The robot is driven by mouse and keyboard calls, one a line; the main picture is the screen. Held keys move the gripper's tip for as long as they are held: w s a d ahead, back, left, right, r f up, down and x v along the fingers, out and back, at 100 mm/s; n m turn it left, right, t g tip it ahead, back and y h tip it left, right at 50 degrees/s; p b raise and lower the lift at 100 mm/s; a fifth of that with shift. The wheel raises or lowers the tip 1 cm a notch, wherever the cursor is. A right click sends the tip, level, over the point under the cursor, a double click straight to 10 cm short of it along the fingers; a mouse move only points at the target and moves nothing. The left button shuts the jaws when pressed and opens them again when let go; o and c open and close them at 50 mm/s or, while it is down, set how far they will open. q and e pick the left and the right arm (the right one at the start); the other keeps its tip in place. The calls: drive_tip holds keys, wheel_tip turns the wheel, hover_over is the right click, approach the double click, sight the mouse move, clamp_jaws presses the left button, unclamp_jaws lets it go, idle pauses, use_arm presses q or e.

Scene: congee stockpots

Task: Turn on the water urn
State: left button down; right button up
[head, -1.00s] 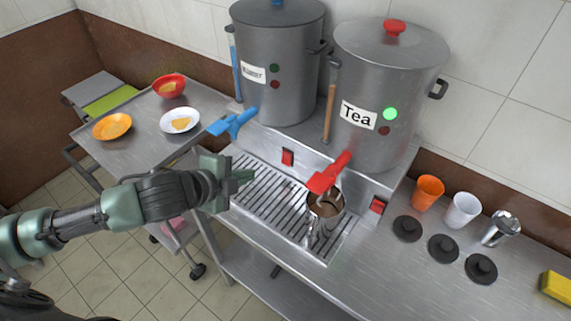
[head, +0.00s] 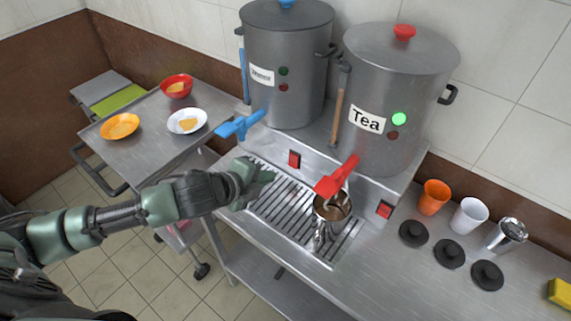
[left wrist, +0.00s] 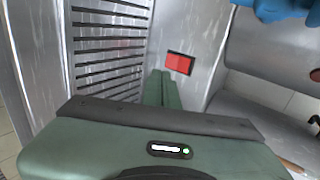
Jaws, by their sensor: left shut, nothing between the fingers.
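The water urn (head: 285,75) is a grey pot with a blurred label, a blue tap (head: 240,125) and a blue lid knob. Its green light (head: 283,71) and red light (head: 284,87) both look dark. Below it, a red switch (head: 294,159) sits on the front panel of the steel base; the switch also shows in the left wrist view (left wrist: 180,63). My left gripper (head: 270,175) is shut and empty, over the drip grate, just left of and in front of this switch. In the left wrist view its fingertips (left wrist: 162,80) point beside the switch, apparently apart from it. My right gripper is out of view.
The tea urn (head: 395,90) stands to the right, its green light lit, with a red tap (head: 336,178) over a metal jug (head: 330,213) on the grate (head: 270,208). Its own red switch (head: 384,209) is further right. Cups and black lids stand on the right counter.

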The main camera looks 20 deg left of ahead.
sight(293, 160)
use_arm(q)
drive_tip(key=x, duration=0.2)
drive_tip(key=r+p+x, duration=0.1)
drive_tip(key=x, duration=0.2)
drive_tip(key=w+p+x, duration=0.1)
drive_tip(key=x, duration=0.2)
drive_tip(key=shift+d+r, duration=0.2)
drive_tip(key=shift+f+b, duration=0.35)
drive_tip(key=shift+b, duration=0.25)
drive_tip(key=shift+r+t, duration=0.3)
drive_tip(key=shift+r, duration=0.05)
drive_tip(key=shift+w, duration=0.1)
drive_tip(key=shift+w+r+p, duration=0.15)
drive_tip(key=shift+r+p, duration=0.75)
drive_tip(key=shift+p, duration=0.2)
